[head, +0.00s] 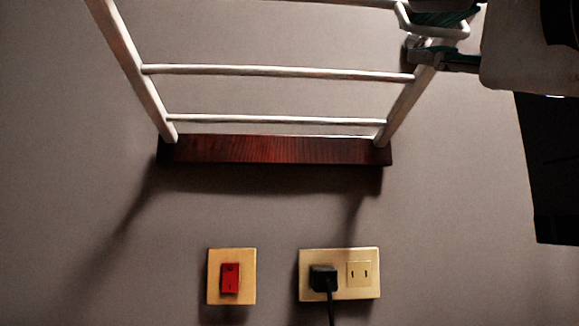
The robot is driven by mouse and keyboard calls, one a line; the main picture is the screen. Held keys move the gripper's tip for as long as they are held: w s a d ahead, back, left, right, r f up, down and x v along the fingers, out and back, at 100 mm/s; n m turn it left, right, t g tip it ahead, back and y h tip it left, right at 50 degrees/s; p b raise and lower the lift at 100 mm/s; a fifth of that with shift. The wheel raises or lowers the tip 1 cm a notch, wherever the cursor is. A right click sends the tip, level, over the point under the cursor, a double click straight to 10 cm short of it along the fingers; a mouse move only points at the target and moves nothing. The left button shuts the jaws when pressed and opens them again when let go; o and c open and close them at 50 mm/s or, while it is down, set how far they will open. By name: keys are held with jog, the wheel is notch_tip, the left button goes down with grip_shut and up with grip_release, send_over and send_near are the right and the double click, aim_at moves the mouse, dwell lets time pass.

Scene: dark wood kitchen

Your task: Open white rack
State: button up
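The white rack (277,72) is fixed on the wall in the head view. It has two slanted side rails and several crossbars, and its lower end meets a dark red-brown wooden strip (275,150). Its top runs out of the picture. My gripper (437,36) is at the upper right, at the rack's right side rail. Its two fingers, with green pads, show one above the other with a small gap between them. The rail's upper part is hidden behind the fingers. I cannot tell whether they touch or hold the rail.
A red switch on a tan plate (214,290) is on the wall below the strip. Right of it is a socket plate (340,253) with a black plug (323,279) and hanging cord. The wall left of the rack is bare.

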jog(key=shift+s+a+r, duration=0.1)
jog(key=shift+s+r, duration=0.05)
jog(key=shift+r, duration=0.9)
jog(key=shift+s+a+r, duration=0.1)
jog(key=shift+r, duration=0.9)
